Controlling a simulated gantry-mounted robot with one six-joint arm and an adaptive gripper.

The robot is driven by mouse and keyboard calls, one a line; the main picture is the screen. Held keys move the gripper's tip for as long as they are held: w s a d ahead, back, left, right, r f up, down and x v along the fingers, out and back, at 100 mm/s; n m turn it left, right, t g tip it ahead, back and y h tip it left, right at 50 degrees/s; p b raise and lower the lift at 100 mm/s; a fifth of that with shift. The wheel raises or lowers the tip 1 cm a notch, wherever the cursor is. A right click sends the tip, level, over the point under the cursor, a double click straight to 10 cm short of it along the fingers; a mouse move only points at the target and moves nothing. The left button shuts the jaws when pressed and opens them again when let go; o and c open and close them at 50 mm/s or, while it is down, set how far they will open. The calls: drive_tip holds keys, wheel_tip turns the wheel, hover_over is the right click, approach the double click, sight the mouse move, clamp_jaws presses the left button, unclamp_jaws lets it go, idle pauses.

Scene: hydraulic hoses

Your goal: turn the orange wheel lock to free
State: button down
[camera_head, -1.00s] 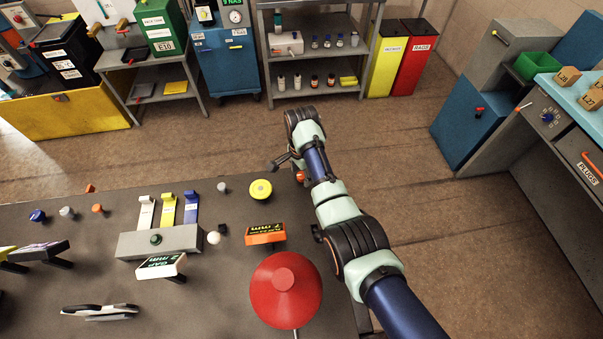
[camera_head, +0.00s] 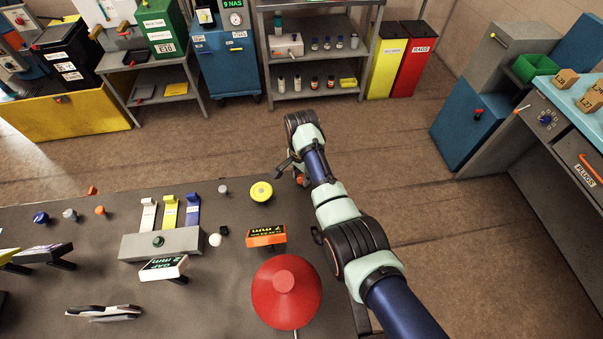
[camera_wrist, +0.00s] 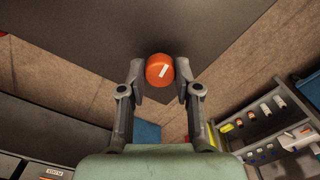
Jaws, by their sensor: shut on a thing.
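The orange wheel lock (camera_wrist: 160,70) is a round orange knob with a white mark on its face, seen in the wrist view at the dark table's corner. The white mark runs slanted, from lower left to upper right. My gripper (camera_wrist: 160,82) has a finger on each side of the knob and is shut on it. In the head view my gripper (camera_head: 292,172) is at the table's far right corner. Only a small orange part of the wheel lock (camera_head: 301,180) shows there, the rest hidden by my gripper.
On the dark table (camera_head: 60,285) stand a yellow round knob (camera_head: 261,191), an orange sign block (camera_head: 265,236), a large red dome (camera_head: 286,295) and a grey block with three coloured levers (camera_head: 160,243). Brown floor (camera_head: 440,210) lies open to the right.

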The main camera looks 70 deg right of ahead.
drive_tip(key=n+p, duration=0.1)
drive_tip(key=n, duration=0.2)
drive_tip(key=shift+r+n+p, duration=0.15)
drive_tip(key=shift+n+p, duration=0.15)
drive_tip(key=shift+p, duration=0.1)
drive_tip(key=n+p, duration=0.1)
drive_tip(key=n, duration=0.3)
drive_tip(key=shift+n, duration=0.3)
drive_tip(key=n+p, duration=0.1)
drive_tip(key=n, duration=0.3)
drive_tip(key=shift+n, duration=2.1)
drive_tip(key=c, duration=0.8)
unclamp_jaws()
